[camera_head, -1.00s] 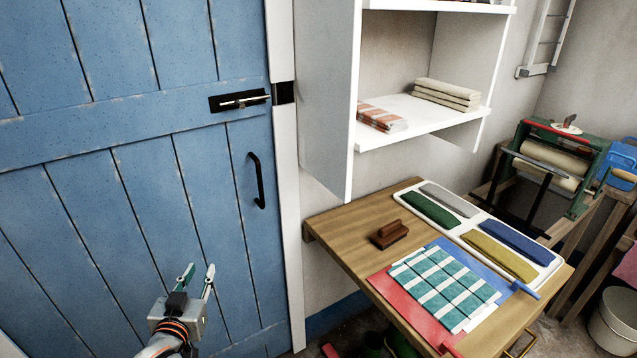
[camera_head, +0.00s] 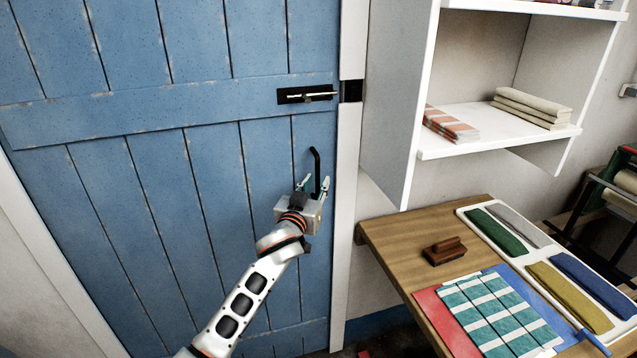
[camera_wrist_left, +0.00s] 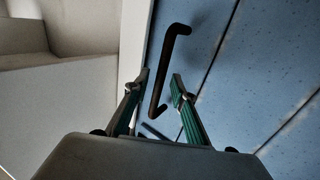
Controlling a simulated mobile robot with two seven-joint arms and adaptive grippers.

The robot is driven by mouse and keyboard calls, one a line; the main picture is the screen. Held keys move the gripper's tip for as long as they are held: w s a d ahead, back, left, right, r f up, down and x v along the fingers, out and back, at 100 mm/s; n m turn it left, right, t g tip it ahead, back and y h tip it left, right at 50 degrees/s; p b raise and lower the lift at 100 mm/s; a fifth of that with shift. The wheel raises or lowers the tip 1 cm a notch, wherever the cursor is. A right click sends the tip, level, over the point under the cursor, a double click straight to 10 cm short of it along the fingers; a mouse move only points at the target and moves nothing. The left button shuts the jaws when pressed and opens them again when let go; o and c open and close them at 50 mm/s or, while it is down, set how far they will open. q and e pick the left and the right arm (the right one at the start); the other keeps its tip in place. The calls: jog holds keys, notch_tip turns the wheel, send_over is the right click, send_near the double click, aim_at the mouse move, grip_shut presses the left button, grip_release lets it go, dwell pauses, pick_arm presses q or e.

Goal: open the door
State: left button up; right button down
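The blue plank door (camera_head: 210,165) is shut against its white frame (camera_head: 348,200). A black bar handle (camera_head: 316,165) stands upright near its right edge and also shows in the left wrist view (camera_wrist_left: 170,62). A bolt (camera_head: 306,95) sits above it; its bar appears to stop short of the dark keeper (camera_head: 351,90) on the frame. My left gripper (camera_head: 316,181) is at the handle's lower part. In the left wrist view its fingers (camera_wrist_left: 160,80) are open, one on each side of the handle; contact cannot be told. My right gripper is out of view.
A wooden table (camera_head: 405,240) with folded cloths, a brown wooden block (camera_head: 445,250) and a white tray (camera_head: 469,207) stands right of the door. A white shelf unit (camera_head: 395,110) hangs above it, close to the door frame.

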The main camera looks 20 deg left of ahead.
pick_arm(q)
jog(key=shift+w, duration=0.7)
grip_shut()
